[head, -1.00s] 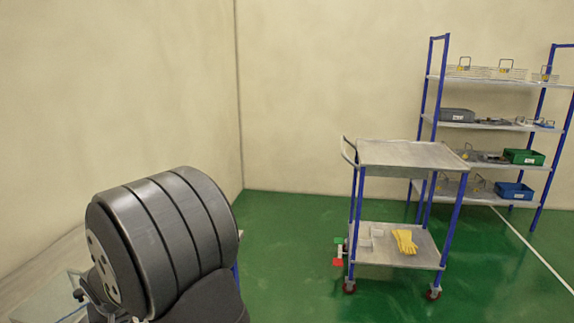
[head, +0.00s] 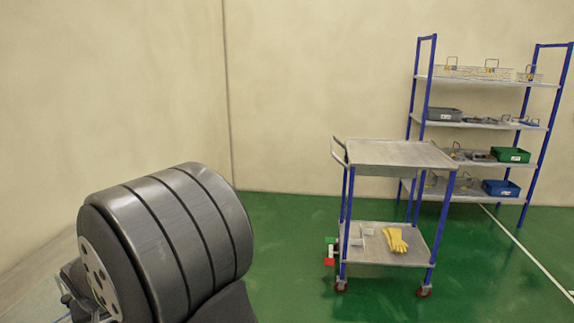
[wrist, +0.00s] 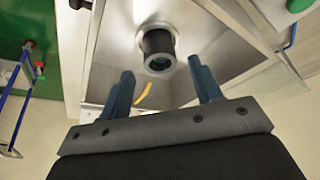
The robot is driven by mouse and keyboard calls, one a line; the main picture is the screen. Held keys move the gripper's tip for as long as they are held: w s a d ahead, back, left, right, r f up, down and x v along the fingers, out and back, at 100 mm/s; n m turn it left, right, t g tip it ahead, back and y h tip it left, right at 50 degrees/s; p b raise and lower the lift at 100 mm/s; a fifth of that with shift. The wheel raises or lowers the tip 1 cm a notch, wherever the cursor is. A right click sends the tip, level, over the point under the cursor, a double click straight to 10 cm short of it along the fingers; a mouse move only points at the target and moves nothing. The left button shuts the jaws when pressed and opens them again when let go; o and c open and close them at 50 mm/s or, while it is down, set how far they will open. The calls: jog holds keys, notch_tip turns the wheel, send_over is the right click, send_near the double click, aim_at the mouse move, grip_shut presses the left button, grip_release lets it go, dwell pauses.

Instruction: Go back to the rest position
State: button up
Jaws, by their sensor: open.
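My gripper (wrist: 163,85) shows in the wrist view with its two blue-grey fingers spread apart and nothing between them. Beyond the fingertips is a shiny metal tray-like surface (wrist: 112,73) with a dark round cylinder (wrist: 158,50) on it. A thin yellow piece (wrist: 143,93) shows between the fingers, apart from them as far as I can tell. In the head view my dark grey arm joint fills the lower left, and the gripper itself is out of that view.
A metal cart (head: 398,153) with blue legs stands on the green floor, with yellow gloves (head: 396,240) on its lower shelf. Behind it is a blue-framed shelf rack (head: 480,122) with bins and baskets.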

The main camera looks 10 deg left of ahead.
jog(key=v, duration=0.8)
jog(key=x, duration=1.2)
jog(key=shift+f, duration=0.35)
jog(key=s+d+r, duration=0.2)
jog(key=s+r, duration=0.1)
jog(key=shift+d, duration=0.4)
notch_tip(320, 180, up, 13)
jog(key=shift+n+g, duration=0.3)
jog(key=shift+n, duration=0.6)
jog(key=s+a, duration=0.1)
jog(key=a, duration=0.3)
jog(key=s+a+f, duration=0.1)
jog(key=s+a, duration=0.1)
jog(key=a, duration=0.2)
jog(key=s+a+f, duration=0.1)
jog(key=s+a, duration=0.1)
jog(key=a, duration=0.2)
jog(key=shift+s+a+f, duration=0.15)
jog(key=shift+a+f, duration=0.1)
jog(key=shift+a, duration=0.15)
jog(key=s+a+f+n, duration=0.1)
jog(key=s+a+f, duration=0.3)
jog(key=s+a, duration=0.5)
jog(key=shift+s+a+f+n+g+y, duration=0.15)
jog(key=shift+s+a+n+g+y, duration=0.2)
jog(key=shift+a, duration=0.85)
